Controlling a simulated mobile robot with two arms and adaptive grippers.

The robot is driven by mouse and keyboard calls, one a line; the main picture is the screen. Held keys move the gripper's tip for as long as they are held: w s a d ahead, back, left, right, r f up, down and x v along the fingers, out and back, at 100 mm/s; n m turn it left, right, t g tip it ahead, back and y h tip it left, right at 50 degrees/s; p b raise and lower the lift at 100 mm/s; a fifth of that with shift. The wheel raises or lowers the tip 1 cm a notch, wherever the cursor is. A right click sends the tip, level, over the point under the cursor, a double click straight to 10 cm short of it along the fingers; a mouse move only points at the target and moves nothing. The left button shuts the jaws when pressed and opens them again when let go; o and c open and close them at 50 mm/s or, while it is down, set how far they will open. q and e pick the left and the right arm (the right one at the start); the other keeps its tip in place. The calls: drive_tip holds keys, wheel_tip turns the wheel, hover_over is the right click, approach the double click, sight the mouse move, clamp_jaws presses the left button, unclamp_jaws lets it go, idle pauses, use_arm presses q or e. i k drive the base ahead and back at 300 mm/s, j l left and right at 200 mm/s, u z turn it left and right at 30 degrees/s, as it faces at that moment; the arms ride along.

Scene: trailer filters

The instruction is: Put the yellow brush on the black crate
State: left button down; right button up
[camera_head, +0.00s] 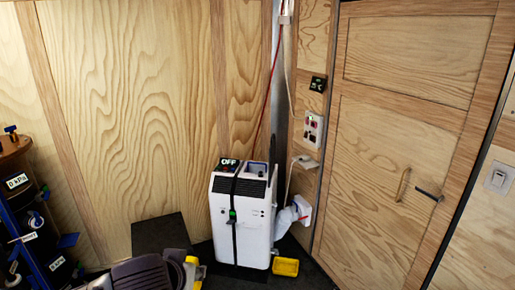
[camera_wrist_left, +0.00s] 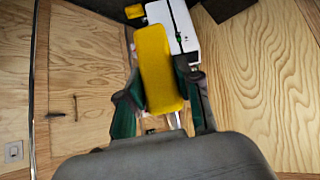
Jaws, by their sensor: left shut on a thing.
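The yellow brush (camera_wrist_left: 160,65) is a long yellow block with a pale end, seen in the left wrist view. My left gripper (camera_wrist_left: 158,92) is shut on it, with a dark green finger on each side. In the head view, my left gripper (camera_head: 188,274) shows at the bottom edge with a bit of yellow at its tip; most of the brush is hidden or out of frame there. A black crate (camera_head: 160,232), a low dark block, stands on the floor against the wooden wall, just beyond this gripper. My right gripper is not in view.
A white wheeled unit (camera_head: 240,215) stands right of the crate, with a small yellow tray (camera_head: 286,266) at its foot. A rack with blue-handled valves and dark canisters (camera_head: 27,222) is at the left. A wooden door (camera_head: 400,140) closes the right side.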

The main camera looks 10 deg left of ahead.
sight(156, 246)
drive_tip(key=i+l, duration=0.1)
drive_tip(key=i, duration=0.9)
drive_tip(key=i+u, duration=0.4)
drive_tip(key=i+l+u, duration=0.2)
drive_tip(key=u, duration=0.2)
drive_tip(key=i+l+u, duration=0.25)
drive_tip(key=i+u, duration=0.15)
